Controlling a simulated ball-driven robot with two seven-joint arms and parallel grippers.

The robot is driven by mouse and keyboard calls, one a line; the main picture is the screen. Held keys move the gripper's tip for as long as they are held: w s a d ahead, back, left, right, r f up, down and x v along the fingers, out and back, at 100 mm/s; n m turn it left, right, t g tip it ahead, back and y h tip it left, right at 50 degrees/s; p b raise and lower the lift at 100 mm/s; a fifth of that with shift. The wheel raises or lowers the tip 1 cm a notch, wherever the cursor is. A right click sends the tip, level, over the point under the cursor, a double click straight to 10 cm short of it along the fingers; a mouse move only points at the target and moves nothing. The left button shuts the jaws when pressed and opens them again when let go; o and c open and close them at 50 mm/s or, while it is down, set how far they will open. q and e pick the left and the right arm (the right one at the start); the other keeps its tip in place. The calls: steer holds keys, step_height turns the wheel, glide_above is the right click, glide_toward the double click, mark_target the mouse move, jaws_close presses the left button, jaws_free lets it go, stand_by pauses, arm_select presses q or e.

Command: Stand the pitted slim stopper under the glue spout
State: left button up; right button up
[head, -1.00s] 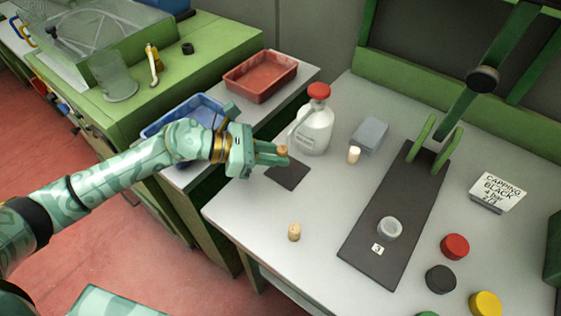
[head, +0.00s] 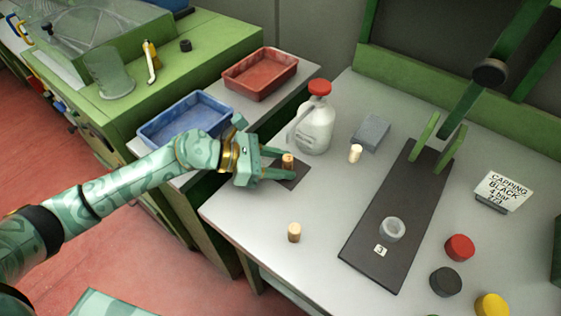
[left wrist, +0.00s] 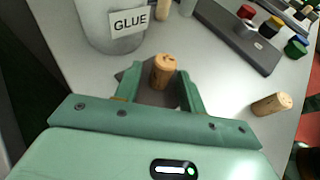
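A slim brown cork stopper (head: 288,161) stands upright on the dark mat (head: 300,172), with dark marks on its side. It also shows in the left wrist view (left wrist: 163,72). My left gripper (head: 289,166) is open, with one finger on each side of this stopper; small gaps show in the left wrist view. The white glue jug (head: 315,130) with a red cap stands just behind the mat, its thin spout (head: 298,122) sloping down on the left side. The spout's tip is hard to make out. My right gripper is out of view.
Colored caps lie at the right. The table's middle is clear.

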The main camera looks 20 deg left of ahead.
arm_select(q)
steer(key=shift+r, duration=0.1)
steer(key=shift+s+a+r, duration=0.1)
steer(key=shift+a+r, duration=0.05)
steer(key=shift+a, duration=0.1)
steer(key=v, duration=1.1)
steer(key=shift+a+r+p, duration=0.15)
steer(key=shift+r+p, duration=0.05)
steer(key=shift+p, duration=0.1)
stand_by(0.9)
stand_by(0.6)
